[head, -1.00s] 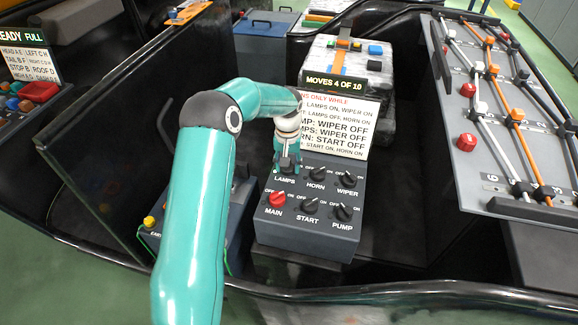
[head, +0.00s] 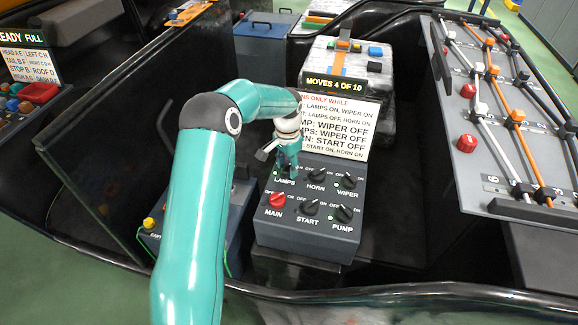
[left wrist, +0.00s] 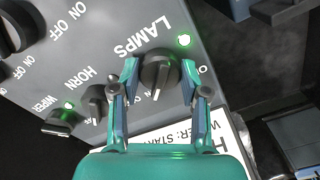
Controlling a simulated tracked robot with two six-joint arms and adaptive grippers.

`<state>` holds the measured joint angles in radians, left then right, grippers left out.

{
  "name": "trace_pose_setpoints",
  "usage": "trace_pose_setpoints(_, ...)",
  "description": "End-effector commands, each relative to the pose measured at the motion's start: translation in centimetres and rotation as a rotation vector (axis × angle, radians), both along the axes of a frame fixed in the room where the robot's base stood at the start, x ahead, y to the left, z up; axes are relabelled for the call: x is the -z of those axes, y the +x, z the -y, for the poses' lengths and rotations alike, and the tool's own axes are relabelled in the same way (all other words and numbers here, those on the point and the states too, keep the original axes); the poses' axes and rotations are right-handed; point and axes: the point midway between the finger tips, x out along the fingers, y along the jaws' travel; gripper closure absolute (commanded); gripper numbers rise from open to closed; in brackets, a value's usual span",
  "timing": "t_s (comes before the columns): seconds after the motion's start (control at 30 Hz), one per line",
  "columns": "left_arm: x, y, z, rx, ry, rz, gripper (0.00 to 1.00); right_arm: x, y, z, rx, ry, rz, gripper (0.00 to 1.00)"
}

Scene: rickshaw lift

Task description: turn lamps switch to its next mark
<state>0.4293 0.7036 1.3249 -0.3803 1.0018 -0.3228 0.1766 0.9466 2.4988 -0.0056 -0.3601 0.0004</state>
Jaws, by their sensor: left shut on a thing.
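The lamps switch (left wrist: 158,76) is a dark round knob with a raised grip bar, beside the white LAMPS lettering on the grey switch box (head: 300,238). A green light (left wrist: 184,39) glows beside it. My left gripper (head: 290,172) is over the switch's corner of the box and hides the knob in the head view. In the left wrist view its two fingers (left wrist: 159,66) stand on either side of the knob, shut on it. Which mark the knob points to is not clear. My right gripper is not in view.
The horn (head: 317,175), wiper (head: 347,180), red main (head: 277,199), start (head: 309,207) and pump (head: 343,214) switches sit close by. Green lights show by wiper and pump. An instruction card (head: 335,128) stands behind, under a sign reading MOVES 4 OF 10 (head: 336,83).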

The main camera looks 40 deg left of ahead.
Motion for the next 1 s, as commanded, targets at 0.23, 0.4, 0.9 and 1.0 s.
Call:
trace_pose_setpoints(0.23,-0.4,0.58,0.01,0.019,0.004,0.02,0.9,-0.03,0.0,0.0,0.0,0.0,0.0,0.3)
trace_pose_setpoints(0.4,-0.41,0.58,0.0,0.019,0.004,0.02,0.9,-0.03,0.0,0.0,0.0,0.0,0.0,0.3)
trace_pose_setpoints(0.9,-0.13,0.22,-0.03,0.017,0.002,0.008,0.3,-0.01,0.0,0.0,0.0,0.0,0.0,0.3)
trace_pose_setpoints(1.0,-0.33,0.22,-0.04,0.017,0.002,0.008,0.3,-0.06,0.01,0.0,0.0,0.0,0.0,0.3)
